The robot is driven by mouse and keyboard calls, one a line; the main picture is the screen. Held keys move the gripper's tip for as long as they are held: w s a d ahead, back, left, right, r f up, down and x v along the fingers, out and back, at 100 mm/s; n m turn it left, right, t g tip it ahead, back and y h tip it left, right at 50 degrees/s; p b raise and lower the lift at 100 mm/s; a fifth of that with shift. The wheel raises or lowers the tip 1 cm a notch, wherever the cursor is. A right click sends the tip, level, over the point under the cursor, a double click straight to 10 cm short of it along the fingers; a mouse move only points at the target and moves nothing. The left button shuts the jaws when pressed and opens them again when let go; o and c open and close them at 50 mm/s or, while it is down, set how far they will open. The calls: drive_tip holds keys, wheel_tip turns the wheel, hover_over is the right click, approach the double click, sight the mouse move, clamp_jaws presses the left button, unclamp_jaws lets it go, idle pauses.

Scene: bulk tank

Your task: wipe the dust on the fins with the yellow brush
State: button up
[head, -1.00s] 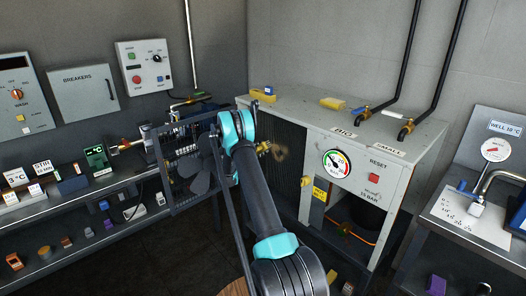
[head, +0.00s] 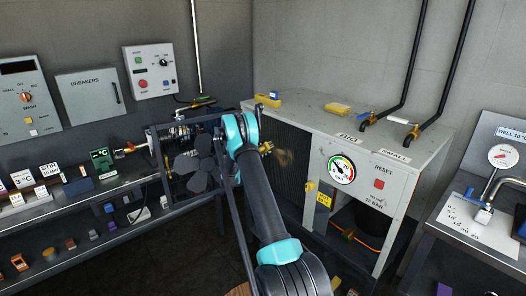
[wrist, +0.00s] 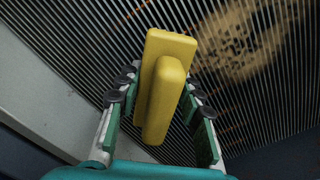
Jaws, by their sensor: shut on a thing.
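The yellow brush (wrist: 165,88) is between the fingers of my gripper (wrist: 160,120) in the wrist view, with its block pointing toward the fins. My gripper is shut on it. The fins (wrist: 100,35) are dark parallel slats filling the upper wrist view. A tan dust patch (wrist: 240,45) lies on them to the upper right of the brush. In the head view the fins (head: 292,140) are on the cabinet's left face, and the dust (head: 285,158) shows just right of the brush (head: 266,148). Whether the brush touches the fins I cannot tell. My arm hides part of the fins.
The grey cabinet (head: 300,108) carries a yellow block (head: 337,108), a blue-and-yellow item (head: 268,100) and pipes with valves. A caged fan (head: 193,165) stands just left of my arm. A bench (head: 85,205) runs along the left; another table is at right.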

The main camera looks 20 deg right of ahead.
sight(276, 148)
drive_tip(key=shift+s+d, duration=0.4)
drive_tip(key=shift+s, duration=0.55)
drive_tip(key=shift+s+d, duration=0.45)
drive_tip(key=shift+s, duration=0.5)
drive_tip(key=shift+s+d, duration=0.4)
drive_tip(key=shift+s, duration=0.55)
